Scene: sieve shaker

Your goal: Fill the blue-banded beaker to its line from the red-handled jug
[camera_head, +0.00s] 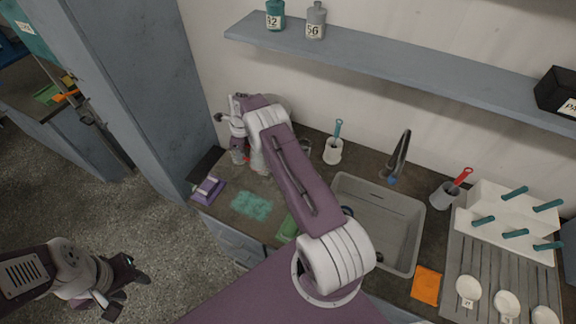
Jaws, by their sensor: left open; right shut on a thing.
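My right arm reaches across the counter to its back left corner. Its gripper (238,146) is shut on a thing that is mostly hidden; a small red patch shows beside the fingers. I cannot tell for sure whether this is the red-handled jug. My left gripper (126,286) is open and empty, low over the floor at the left, away from the counter. I cannot make out the blue-banded beaker; my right arm covers part of the counter.
A teal spill-like patch (251,205) and a purple item (207,190) lie on the counter. A white cup (333,153) with a teal-handled tool stands behind the sink (375,190). A grey cup (443,195) with a red-handled tool stands right of the tap (400,155).

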